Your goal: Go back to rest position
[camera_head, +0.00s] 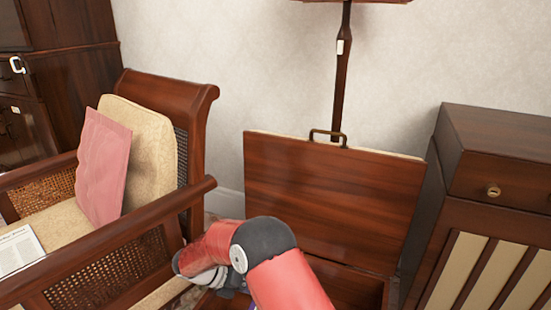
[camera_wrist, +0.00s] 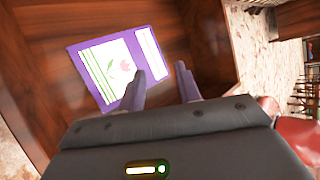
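My gripper (camera_wrist: 160,71) is open in the wrist view, with a clear gap between its two fingers and nothing between them. Beyond the fingertips a purple flat item (camera_wrist: 118,70), with a flower picture and a white panel, lies on a dark wood surface. It seems to be inside the open wooden chest (camera_head: 346,286). In the head view my red arm bends down over the chest's left front and hides my fingers.
The chest's lid (camera_head: 333,200) stands raised, with a metal handle on top. A cane armchair (camera_head: 190,110) with a pink cushion (camera_head: 104,168) is close on the left. A wooden cabinet (camera_head: 495,185) stands on the right. A stand's post (camera_head: 342,80) rises behind the lid.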

